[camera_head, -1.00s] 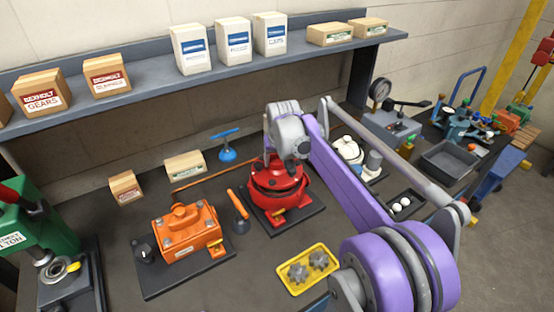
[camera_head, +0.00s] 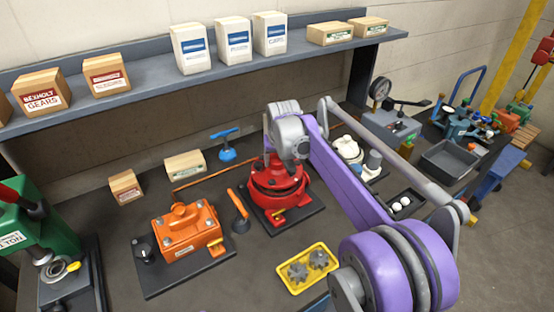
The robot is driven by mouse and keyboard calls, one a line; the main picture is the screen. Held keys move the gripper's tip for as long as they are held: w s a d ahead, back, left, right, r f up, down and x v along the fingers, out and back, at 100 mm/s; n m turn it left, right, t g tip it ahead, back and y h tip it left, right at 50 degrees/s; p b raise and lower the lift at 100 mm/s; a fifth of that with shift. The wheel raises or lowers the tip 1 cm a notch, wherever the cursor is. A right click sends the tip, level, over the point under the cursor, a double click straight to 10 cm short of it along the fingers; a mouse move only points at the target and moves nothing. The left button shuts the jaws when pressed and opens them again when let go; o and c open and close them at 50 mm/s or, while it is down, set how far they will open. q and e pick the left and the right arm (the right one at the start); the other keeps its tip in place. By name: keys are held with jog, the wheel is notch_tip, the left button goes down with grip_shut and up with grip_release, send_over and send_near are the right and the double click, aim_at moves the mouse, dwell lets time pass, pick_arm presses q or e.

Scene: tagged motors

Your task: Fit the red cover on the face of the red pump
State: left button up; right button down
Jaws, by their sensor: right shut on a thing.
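The red pump (camera_head: 280,196) stands on a dark base plate in the middle of the bench. My right arm reaches in from the lower right, and its grey wrist hangs just above and behind the pump. My right gripper (camera_head: 271,157) points down at the top of the pump, mostly hidden by the wrist. It is shut on the red cover, which I cannot clearly tell apart from the red pump body. Whether the cover is seated on the face cannot be seen. My left gripper is not in view.
An orange pump (camera_head: 185,235) stands to the left, with an orange-handled tool (camera_head: 238,207) between the two. A yellow tray (camera_head: 308,268) with gears lies in front. A blue-handled tool (camera_head: 226,148) stands behind. A green press (camera_head: 40,235) is at far left.

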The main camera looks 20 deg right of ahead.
aim_at(277, 168)
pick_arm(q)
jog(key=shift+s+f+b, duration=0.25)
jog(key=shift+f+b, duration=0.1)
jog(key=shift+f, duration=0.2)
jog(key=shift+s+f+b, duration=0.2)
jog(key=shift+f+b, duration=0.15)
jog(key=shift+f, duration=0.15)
pick_arm(e)
jog(key=shift+f, duration=1.7)
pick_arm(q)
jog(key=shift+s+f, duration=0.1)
pick_arm(e)
jog(key=shift+c, duration=0.3)
grip_release()
jog(key=shift+f, duration=0.1)
